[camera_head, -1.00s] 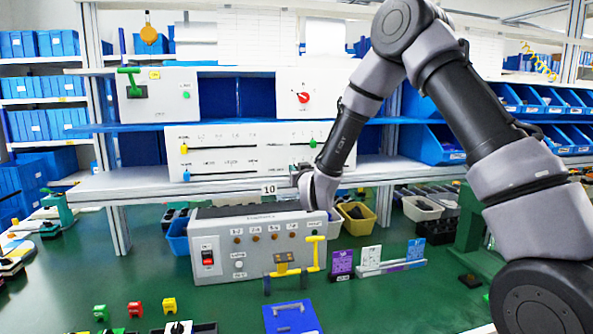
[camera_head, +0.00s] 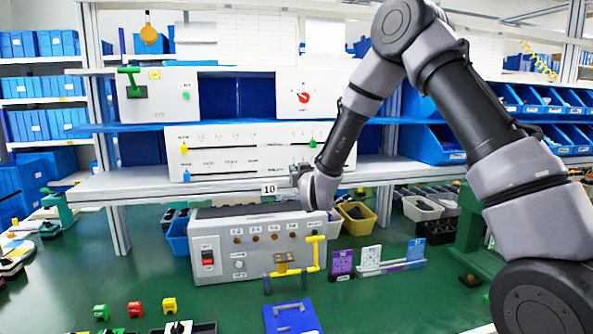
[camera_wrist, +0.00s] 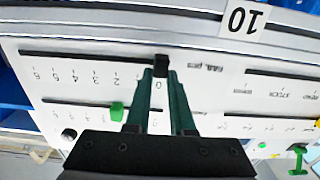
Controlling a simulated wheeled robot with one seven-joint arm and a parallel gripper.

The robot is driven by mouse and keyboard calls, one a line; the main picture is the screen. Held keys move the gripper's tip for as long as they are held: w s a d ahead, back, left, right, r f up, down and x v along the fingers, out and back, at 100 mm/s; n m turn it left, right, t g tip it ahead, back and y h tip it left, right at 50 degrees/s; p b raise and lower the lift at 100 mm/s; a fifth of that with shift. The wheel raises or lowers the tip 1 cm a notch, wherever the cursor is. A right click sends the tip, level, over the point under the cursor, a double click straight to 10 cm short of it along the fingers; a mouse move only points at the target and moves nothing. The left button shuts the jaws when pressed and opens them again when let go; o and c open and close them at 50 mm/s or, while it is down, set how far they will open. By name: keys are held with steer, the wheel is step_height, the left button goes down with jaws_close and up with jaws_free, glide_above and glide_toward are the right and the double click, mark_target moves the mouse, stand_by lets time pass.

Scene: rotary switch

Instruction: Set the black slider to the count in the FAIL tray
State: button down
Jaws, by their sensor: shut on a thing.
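The black slider (camera_wrist: 161,66) shows in the wrist view, which is upside down. In the head view my arm hides the slider at the right part of the panel (camera_head: 240,135). I cannot pick out a tray marked FAIL or read a count from it.
A green slider (camera_wrist: 117,112) sits on the neighbouring slot and also shows in the head view (camera_head: 312,143). Yellow (camera_head: 183,147) and blue (camera_head: 186,175) sliders are at the panel's left. A grey control box (camera_head: 215,240) stands below. The shelf edge bears a "10" label (camera_head: 269,188).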

stand_by(0.3)
steer(key=d, duration=0.1)
steer(key=w+d, duration=0.1)
steer(key=d, duration=0.1)
steer(key=c, duration=0.8)
jaws_free()
steer(key=shift+s, duration=0.1)
steer(key=shift+o, duration=0.2)
steer(key=shift+s, duration=0.1)
steer(key=v, duration=1)
steer(key=shift+s, duration=0.3)
steer(key=shift+d+r, duration=0.1)
steer(key=shift+d, duration=0.05)
